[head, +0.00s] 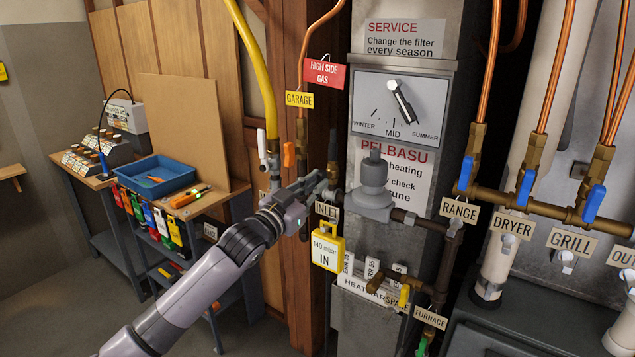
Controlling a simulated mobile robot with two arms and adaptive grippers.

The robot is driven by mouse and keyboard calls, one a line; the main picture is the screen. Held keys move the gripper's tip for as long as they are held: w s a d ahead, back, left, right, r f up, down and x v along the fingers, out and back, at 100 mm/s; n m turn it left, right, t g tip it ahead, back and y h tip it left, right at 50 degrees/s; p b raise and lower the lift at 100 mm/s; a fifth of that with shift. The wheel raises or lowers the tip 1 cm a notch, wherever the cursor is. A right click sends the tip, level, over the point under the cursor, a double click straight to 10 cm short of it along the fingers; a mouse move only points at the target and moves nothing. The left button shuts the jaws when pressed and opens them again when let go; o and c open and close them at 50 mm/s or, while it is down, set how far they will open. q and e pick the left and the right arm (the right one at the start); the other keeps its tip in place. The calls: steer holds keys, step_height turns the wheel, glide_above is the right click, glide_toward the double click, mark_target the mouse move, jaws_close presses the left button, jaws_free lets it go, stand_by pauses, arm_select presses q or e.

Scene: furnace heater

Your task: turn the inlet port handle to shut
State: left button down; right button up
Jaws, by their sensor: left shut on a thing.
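The INLET tag (327,210) hangs on the pipework left of the grey regulator (374,187). My left gripper (322,186) is just above this tag, at the pipe fitting beside the regulator. It is shut on the inlet port handle, which is mostly hidden behind the fingers, so its angle cannot be told. A yellow "140 mbar IN" tag (327,249) hangs below. My right gripper is not in view.
An orange handle (289,155) and a white handle (262,145) are close to the left. Blue valve handles (466,173) line the brass manifold at right. A workbench with a blue tray (156,174) stands at left.

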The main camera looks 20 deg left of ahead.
arm_select(q)
steer(key=shift+a+r+m+p, duration=0.15)
steer(key=shift+m+p, duration=0.2)
steer(key=shift+m, duration=1.15)
steer(key=shift+r+m+p, duration=0.1)
steer(key=shift+m+p, duration=0.5)
steer(key=shift+m, duration=0.2)
steer(key=m+g+h+p, duration=0.1)
steer(key=m, duration=0.1)
steer(key=shift+m, duration=0.3)
steer(key=shift+m+p, duration=0.3)
steer(key=shift+m, duration=0.2)
steer(key=shift+f, duration=0.2)
